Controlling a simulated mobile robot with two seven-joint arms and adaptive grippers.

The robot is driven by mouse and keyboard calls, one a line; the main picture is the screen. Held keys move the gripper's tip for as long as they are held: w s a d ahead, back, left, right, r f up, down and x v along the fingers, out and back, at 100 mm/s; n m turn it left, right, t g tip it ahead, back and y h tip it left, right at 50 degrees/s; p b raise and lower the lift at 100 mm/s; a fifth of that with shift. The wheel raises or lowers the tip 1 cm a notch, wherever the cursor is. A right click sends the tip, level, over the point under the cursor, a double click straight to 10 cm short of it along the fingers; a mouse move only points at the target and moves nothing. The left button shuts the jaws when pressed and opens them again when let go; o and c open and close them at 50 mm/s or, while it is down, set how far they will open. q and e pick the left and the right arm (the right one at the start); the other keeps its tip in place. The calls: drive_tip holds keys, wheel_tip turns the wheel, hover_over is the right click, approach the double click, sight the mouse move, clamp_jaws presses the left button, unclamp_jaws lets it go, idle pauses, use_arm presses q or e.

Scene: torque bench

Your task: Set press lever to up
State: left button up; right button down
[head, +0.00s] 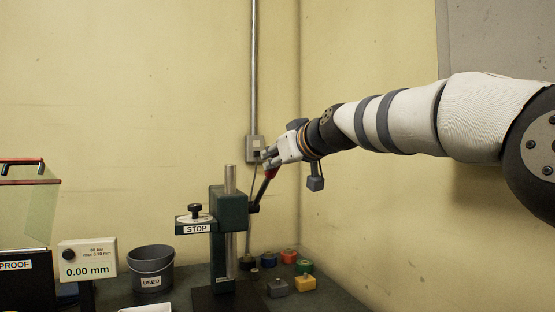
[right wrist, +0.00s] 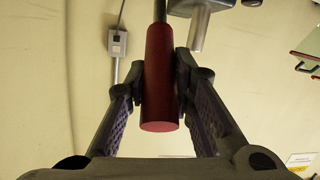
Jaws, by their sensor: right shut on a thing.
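The press (head: 229,240) is a dark green body on a steel column, standing on the bench. Its lever (head: 263,189) comes out of the right side of the body and slants up to the right, ending in a red grip. My right gripper (head: 269,160) is at the top end of the lever. In the right wrist view the red grip (right wrist: 161,85) sits between the two fingers of my right gripper (right wrist: 160,90), which is shut on it. My left gripper is not in view.
A STOP plate with a black knob (head: 195,219) juts left from the press. Left of it are a grey USED bucket (head: 151,268), a 0.00 mm display (head: 88,260) and a clear case (head: 28,210). A wall box (head: 255,145) is behind.

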drive_tip(key=c, duration=1.4)
unclamp_jaws()
drive_tip(key=shift+w+f, duration=0.1)
drive_tip(key=shift+f, duration=0.15)
drive_tip(key=shift+o, duration=0.2)
drive_tip(key=shift+r, duration=0.1)
drive_tip(key=shift+s+d+r, duration=0.1)
drive_tip(key=shift+s+d, duration=0.05)
drive_tip(key=shift+s, duration=0.05)
drive_tip(key=v, duration=0.7)
